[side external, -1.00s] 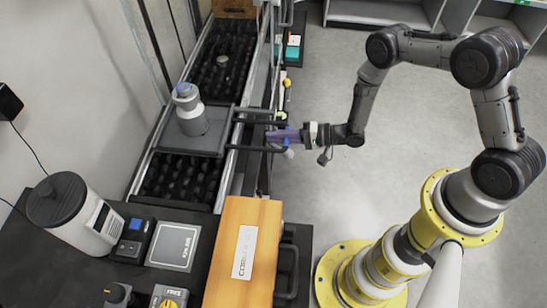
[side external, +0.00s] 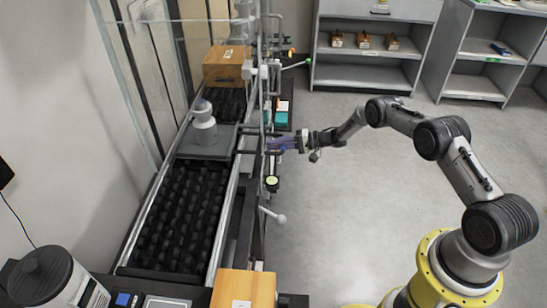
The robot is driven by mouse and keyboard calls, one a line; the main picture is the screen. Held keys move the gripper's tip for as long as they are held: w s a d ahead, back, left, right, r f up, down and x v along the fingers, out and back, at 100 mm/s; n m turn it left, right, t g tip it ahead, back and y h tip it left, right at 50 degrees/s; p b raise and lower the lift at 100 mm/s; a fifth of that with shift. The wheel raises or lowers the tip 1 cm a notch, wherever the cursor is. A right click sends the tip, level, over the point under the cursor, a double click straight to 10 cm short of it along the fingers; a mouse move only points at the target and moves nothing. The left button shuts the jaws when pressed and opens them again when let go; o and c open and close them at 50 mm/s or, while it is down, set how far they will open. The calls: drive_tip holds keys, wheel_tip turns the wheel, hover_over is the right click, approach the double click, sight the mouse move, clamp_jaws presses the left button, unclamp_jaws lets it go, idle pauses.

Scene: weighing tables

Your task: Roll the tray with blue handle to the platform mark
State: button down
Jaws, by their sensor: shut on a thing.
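A dark grey tray (side external: 188,151) sits on the black roller track (side external: 180,215) and carries a grey-white vessel (side external: 203,130), which stands upright. Dark bars run from the tray's right side over the rail to a blue-purple handle (side external: 281,143). My gripper (side external: 291,142) is shut on this handle, to the right of the track. Its fingers partly hide the handle. I cannot make out a platform mark for certain.
A wooden box (side external: 227,65) stands farther up the track, beyond the tray. Rollers nearer the camera are bare. An orange block (side external: 243,287) stands at the near end.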

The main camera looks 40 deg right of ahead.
drive_tip(key=shift+w+d, duration=1.5)
drive_tip(key=shift+w, duration=0.05)
drive_tip(key=c, duration=0.8)
unclamp_jaws()
drive_tip(key=shift+c, duration=0.2)
drive_tip(key=v, duration=1.3)
drive_tip(key=shift+s+d, duration=0.25)
drive_tip(key=shift+s, duration=0.05)
